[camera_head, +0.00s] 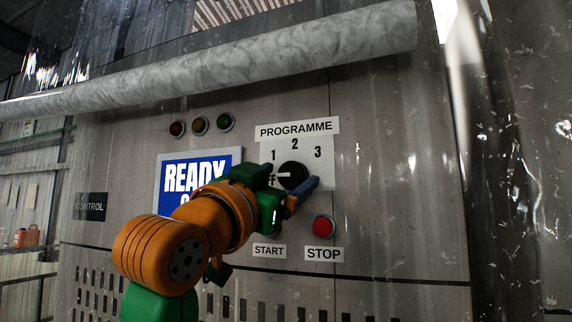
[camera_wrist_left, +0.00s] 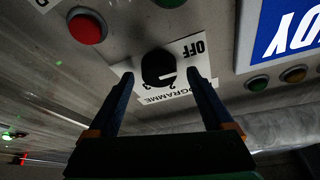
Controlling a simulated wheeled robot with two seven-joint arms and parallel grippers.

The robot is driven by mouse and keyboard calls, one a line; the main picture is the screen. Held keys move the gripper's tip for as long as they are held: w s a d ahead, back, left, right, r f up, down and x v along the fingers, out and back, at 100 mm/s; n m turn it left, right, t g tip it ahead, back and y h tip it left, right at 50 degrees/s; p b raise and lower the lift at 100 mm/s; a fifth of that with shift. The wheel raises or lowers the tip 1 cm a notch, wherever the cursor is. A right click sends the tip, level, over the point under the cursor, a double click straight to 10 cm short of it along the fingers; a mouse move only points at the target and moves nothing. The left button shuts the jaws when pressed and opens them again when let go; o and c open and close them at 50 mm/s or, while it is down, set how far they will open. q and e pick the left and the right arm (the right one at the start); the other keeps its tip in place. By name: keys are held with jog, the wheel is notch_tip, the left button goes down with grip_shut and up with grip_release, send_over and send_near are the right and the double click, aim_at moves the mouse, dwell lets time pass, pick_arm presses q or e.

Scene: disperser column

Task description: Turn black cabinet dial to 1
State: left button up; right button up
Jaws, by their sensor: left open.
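The black dial (camera_head: 292,172) sits on a white PROGRAMME plate marked 1, 2 and 3, with an OFF mark partly covered by my left gripper. My left gripper (camera_head: 294,182) is at the dial from below, with one blue finger showing at the dial's lower right. In the left wrist view, the dial (camera_wrist_left: 157,66) lies between the two spread fingertips of my left gripper (camera_wrist_left: 160,76), with a gap seen on both sides. Contact cannot be told. My right gripper is in neither view.
A red STOP button (camera_head: 324,226) is just below right of the fingers. My arm covers the area above the START label (camera_head: 269,251) and part of the blue READY screen (camera_head: 190,176). Several lamps (camera_head: 200,125) sit above the screen.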

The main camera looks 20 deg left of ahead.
pick_arm(q)
jog(key=shift+w+d+f, duration=0.1)
jog(key=shift+w+d, duration=0.1)
jog(key=shift+c, duration=0.5)
jog(key=shift+s+a, duration=0.1)
jog(key=shift+a, duration=0.1)
jog(key=c, duration=0.7)
grip_shut()
jog(key=shift+m, duration=0.3)
jog(key=m+h, duration=0.1)
jog(key=m, duration=0.1)
jog(key=m+g+h, duration=0.1)
jog(key=m, duration=0.1)
jog(key=shift+a+m+h, duration=0.2)
jog(key=shift+m+h, duration=0.1)
jog(key=shift+m, duration=0.1)
jog(key=shift+r+m+g+h, duration=0.15)
jog(key=shift+m+g+h, duration=0.35)
jog(key=shift+m, duration=1)
jog(key=shift+r+m+g+h, duration=0.15)
jog(key=shift+m+g, duration=0.55)
jog(key=shift+m, duration=0.8)
jog(key=shift+f, duration=0.1)
